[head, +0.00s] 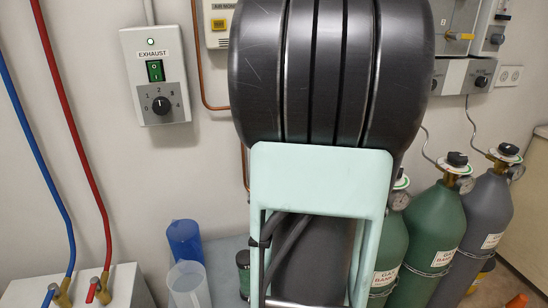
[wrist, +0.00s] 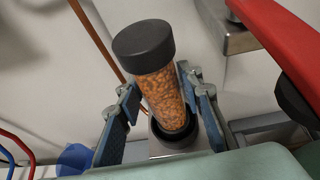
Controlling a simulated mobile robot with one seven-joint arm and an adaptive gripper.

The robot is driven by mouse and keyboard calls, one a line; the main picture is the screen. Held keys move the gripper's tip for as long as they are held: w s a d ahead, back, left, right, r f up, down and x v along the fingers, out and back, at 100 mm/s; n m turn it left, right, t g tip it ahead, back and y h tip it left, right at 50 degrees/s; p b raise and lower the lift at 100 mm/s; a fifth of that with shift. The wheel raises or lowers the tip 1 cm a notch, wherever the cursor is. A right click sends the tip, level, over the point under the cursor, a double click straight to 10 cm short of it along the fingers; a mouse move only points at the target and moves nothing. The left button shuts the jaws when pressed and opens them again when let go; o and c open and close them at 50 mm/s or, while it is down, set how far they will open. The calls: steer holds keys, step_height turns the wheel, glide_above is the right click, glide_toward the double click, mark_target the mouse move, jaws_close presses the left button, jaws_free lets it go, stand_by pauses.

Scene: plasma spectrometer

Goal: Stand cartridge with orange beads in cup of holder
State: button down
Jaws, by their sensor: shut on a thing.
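The cartridge with orange beads (wrist: 159,88) is a clear tube with a dark cap, between the two blue-grey fingers of my gripper (wrist: 160,84) in the wrist view. My gripper is shut on it. The cartridge leans left in the picture, cap up. Its lower end is at a dark round cup (wrist: 182,140) on a grey metal holder (wrist: 160,150). The cup's rim shows around the tube's bottom; I cannot tell how deep it sits. In the head view my own arm hides the cartridge, holder and gripper.
Gas cylinders (head: 436,235) stand at right. Red and blue hoses (head: 75,130) run at left. The wrist view shows a red bar (wrist: 285,40) at upper right.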

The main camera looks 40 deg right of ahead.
steer(key=shift+f+b, duration=0.45)
steer(key=shift+b, duration=0.05)
steer(key=c, duration=1.3)
jaws_free()
steer(key=shift+o, duration=0.2)
